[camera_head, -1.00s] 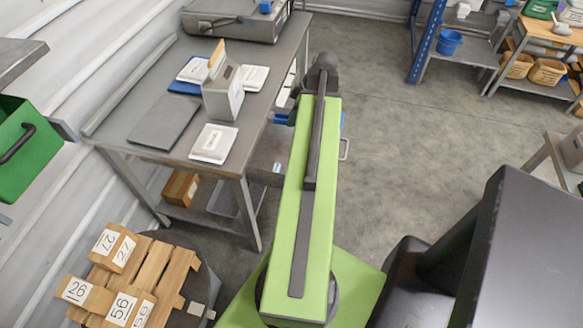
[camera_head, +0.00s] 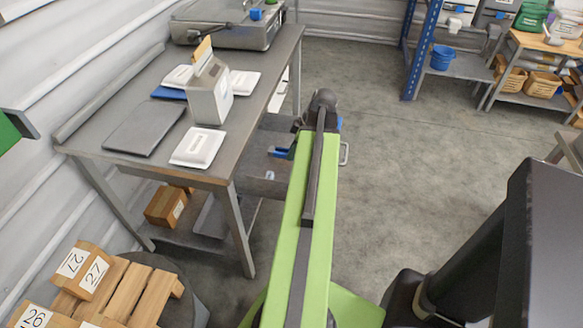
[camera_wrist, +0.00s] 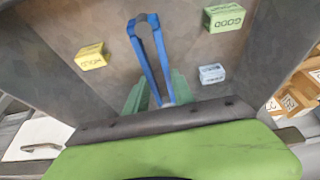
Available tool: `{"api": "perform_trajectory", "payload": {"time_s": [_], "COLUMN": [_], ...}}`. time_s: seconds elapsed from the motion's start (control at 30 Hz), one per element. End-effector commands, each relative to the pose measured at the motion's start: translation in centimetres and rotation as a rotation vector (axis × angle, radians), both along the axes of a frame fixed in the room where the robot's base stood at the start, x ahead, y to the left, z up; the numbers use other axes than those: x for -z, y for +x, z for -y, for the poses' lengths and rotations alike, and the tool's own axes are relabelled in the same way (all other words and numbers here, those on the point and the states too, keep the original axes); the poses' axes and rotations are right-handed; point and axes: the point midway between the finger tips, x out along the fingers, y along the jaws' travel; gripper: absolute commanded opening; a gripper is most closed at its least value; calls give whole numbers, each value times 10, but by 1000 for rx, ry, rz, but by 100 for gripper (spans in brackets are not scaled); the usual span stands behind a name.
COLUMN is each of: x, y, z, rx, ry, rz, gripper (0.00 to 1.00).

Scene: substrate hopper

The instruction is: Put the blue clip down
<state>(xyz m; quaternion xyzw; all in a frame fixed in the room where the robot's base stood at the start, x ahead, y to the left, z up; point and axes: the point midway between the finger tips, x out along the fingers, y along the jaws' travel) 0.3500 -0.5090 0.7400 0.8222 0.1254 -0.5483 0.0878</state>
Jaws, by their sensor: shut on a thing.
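The blue clip (camera_wrist: 162,58) shows in the wrist view as two long blue legs joined by a rounded grey-blue end at the top. My gripper (camera_wrist: 157,92), with greenish fingers, is shut on the lower part of its legs. A brown-grey surface (camera_wrist: 190,50) lies behind the clip; whether the clip touches it, I cannot tell. In the head view my gripper is largely hidden beyond the end of my green arm, and only small blue bits show there.
The wrist view shows a yellow block (camera_wrist: 91,56), a green block marked GOOD (camera_wrist: 225,17) and a pale blue block (camera_wrist: 212,74) around the clip. In the head view, a grey bench (camera_head: 85,145) with white boxes stands left; open floor (camera_head: 385,150) lies right.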

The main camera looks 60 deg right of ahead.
Motion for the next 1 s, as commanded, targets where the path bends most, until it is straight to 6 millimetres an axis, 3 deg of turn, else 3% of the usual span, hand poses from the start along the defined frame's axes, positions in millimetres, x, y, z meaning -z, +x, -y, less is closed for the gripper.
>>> {"api": "perform_trajectory", "payload": {"time_s": [0.1, 0.33, 0.7, 0.73, 0.87, 1.0], "x": [3, 40, 40, 39, 38, 38], "y": [0, 0, 0, -1, -1, -1], "z": [0, 0, 0, 0, 0, 1], "rx": [0, 1, 1, 1, 1, 1], "ry": [0, 0, 0, 0, 0, -1], "rz": [0, 0, 0, 0, 0, 0], "gripper": [0, 0, 0, 32, 49, 51]}}
